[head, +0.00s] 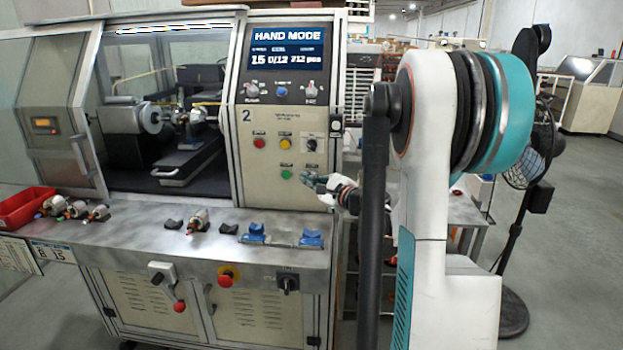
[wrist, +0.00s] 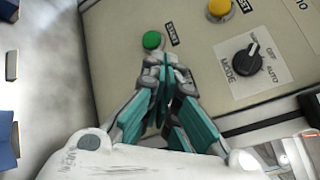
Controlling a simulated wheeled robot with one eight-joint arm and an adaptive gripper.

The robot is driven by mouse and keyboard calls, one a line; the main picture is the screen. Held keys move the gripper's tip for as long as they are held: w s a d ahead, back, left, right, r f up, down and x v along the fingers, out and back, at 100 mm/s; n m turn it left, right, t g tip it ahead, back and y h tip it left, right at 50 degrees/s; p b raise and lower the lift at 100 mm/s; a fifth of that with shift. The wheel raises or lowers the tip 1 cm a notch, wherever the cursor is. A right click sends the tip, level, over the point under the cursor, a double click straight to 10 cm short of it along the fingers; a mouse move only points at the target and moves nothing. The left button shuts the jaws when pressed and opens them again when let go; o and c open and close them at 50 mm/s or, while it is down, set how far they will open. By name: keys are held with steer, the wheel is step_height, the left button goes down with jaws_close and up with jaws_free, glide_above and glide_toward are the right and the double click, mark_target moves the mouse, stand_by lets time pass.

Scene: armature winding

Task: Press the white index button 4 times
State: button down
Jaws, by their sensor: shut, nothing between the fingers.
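I cannot make out a white index button for certain in either view. A small dark box with a pale round spot (head: 336,124) sits on the panel's right edge. My gripper (head: 308,181) is shut and empty in front of the lower panel. In the wrist view its teal and grey fingertips (wrist: 160,62) are together, just below the green START button (wrist: 153,40) in the picture. I cannot tell whether they touch the panel. The green button also shows in the head view (head: 286,175). The display (head: 287,48) reads HAND MODE, 15, 0/12 and 212 pcs.
A red button (head: 259,143), yellow button (head: 286,143) and black MODE knob (head: 311,145) sit above the green one. A blue button (head: 281,90) lies under the display. The metal bench (head: 140,240) below carries armatures, blue holders and a red tray (head: 22,208).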

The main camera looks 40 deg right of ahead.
stand_by(0.8)
steer(key=shift+w+d, duration=0.2)
steer(key=shift+d, duration=0.05)
steer(key=shift+w+d, duration=0.3)
stand_by(0.9)
steer(key=shift+s, duration=0.1)
steer(key=shift+s+a+b, duration=0.3)
steer(key=shift+s+a, duration=0.2)
steer(key=shift+a, duration=0.15)
steer(key=shift+w+d, duration=0.1)
stand_by(0.5)
steer(key=shift+w+d, duration=0.2)
